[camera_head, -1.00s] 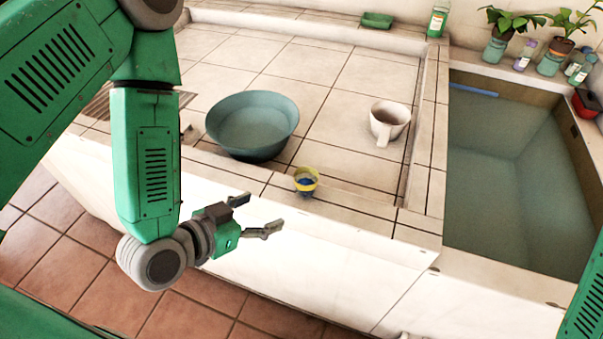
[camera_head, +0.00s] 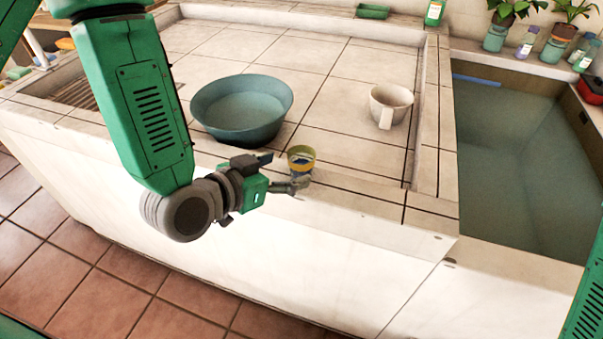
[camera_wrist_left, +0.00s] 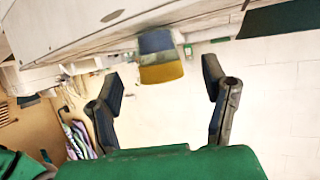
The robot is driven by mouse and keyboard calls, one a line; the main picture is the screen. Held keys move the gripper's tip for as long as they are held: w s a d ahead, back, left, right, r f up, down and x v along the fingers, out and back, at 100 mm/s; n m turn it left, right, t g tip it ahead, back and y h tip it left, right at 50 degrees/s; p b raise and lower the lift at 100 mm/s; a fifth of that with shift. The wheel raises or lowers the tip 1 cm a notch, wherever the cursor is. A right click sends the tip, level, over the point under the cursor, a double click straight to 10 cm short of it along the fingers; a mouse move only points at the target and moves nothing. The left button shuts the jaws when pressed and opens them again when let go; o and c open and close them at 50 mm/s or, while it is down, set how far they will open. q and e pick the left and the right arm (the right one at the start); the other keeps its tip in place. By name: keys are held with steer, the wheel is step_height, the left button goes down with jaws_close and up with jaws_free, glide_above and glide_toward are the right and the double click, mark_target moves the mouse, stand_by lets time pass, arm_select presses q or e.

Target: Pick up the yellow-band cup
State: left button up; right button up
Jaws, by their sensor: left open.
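The yellow-band cup (camera_head: 301,162) stands upright on the front ledge of the tiled washbasin counter, with a yellow band at its top and blue below. My left gripper (camera_head: 285,173) is open and sits just left of the cup at about its height. In the left wrist view the cup (camera_wrist_left: 160,57) shows ahead of the open, empty fingers (camera_wrist_left: 165,100), roughly centred between them and beyond their tips. I cannot tell from the head view whether a finger touches the cup. My right gripper is not in view.
A blue-green bowl (camera_head: 241,108) stands behind the cup, to the left. A white mug (camera_head: 388,105) stands behind it, to the right. A water-filled basin (camera_head: 520,150) lies further right. The ledge right of the cup (camera_head: 370,205) is clear.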

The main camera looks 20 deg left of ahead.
mark_target(292, 166)
arm_select(q)
steer(key=x, duration=0.5)
steer(key=shift+w+d, duration=0.15)
steer(key=shift+r, duration=0.1)
steer(key=c, duration=1.4)
steer(key=shift+c, duration=0.2)
